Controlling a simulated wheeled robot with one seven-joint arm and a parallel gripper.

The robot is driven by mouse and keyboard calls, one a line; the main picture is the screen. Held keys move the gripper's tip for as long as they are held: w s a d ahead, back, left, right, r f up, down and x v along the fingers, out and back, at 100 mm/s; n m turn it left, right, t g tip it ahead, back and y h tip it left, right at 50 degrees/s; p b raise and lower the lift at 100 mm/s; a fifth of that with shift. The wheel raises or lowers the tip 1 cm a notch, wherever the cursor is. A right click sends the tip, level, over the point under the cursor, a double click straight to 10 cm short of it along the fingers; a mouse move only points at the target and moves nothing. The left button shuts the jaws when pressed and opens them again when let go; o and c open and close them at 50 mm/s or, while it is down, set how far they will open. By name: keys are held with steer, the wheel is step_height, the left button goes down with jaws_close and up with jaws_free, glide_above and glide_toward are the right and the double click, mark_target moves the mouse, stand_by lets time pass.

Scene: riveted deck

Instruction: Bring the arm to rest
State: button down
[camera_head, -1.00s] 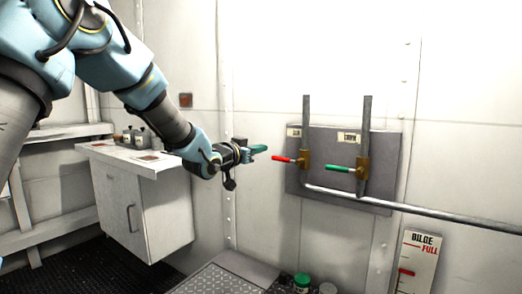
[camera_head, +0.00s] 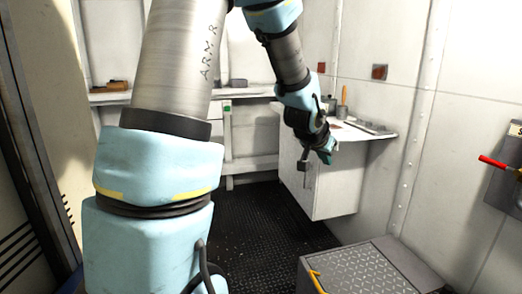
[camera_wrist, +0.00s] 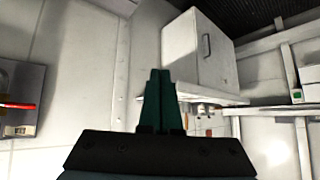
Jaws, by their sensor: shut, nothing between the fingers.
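My gripper (camera_head: 327,153) hangs at the end of my arm in the head view, in front of the white cabinet (camera_head: 316,185) and below its counter top. Its green fingers are together and empty. In the wrist view the shut fingers (camera_wrist: 158,100) point up the picture, with the cabinet (camera_wrist: 197,55) beyond them to the right. My arm is partly folded, and its large links fill the left and middle of the head view.
The red-handled valve (camera_head: 497,163) sits on the wall panel at the right edge. A grey tread-plate box (camera_head: 372,272) stands on the floor at the lower right. A wall shelf (camera_head: 250,92) runs behind my arm. Dark floor (camera_head: 262,215) lies open in the middle.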

steer(key=s+a+f+n+g+y+p, duration=0.1)
steer(key=s+a+n+g+y+p, duration=0.1)
steer(key=s+a, duration=0.6)
steer(key=s+a+n+g+y+p, duration=0.2)
steer(key=s+a+n, duration=0.3)
steer(key=a, duration=1.2)
steer(key=s+g+y, duration=0.1)
steer(key=s, duration=0.3)
steer(key=shift+a+f+g, duration=0.2)
steer(key=shift+f+g, duration=0.15)
steer(key=shift+g, duration=0.05)
